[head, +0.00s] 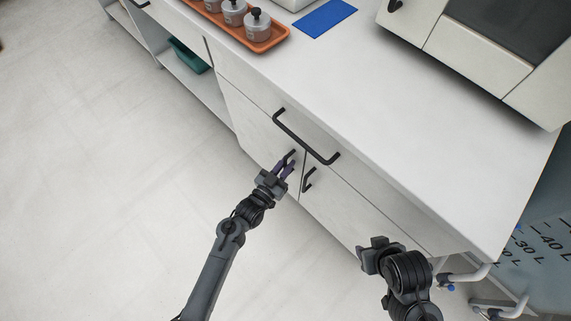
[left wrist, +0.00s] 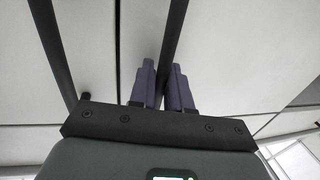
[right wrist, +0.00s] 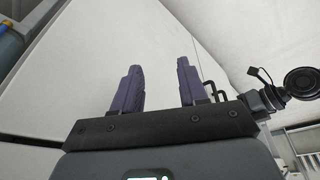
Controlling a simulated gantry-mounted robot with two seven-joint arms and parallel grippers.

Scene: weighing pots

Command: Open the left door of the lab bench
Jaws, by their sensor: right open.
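The left door (head: 250,128) is a pale panel under the bench drawer and looks shut. Its black handle (head: 289,156) is near its right edge. My left gripper (head: 285,169) is at this handle. In the left wrist view the handle (left wrist: 176,35) runs between the two purple fingers, which are close together on either side of it; the exact contact is partly hidden. My right gripper (head: 372,246) is open and empty, in front of the right door (head: 345,215). The right wrist view shows its fingers (right wrist: 158,85) wide apart.
The right door's handle (head: 308,180) is close beside my left gripper. A long drawer handle (head: 305,136) juts out above. An orange tray (head: 265,45) with pots and a blue mat (head: 326,18) lie on the worktop. The floor to the left is clear.

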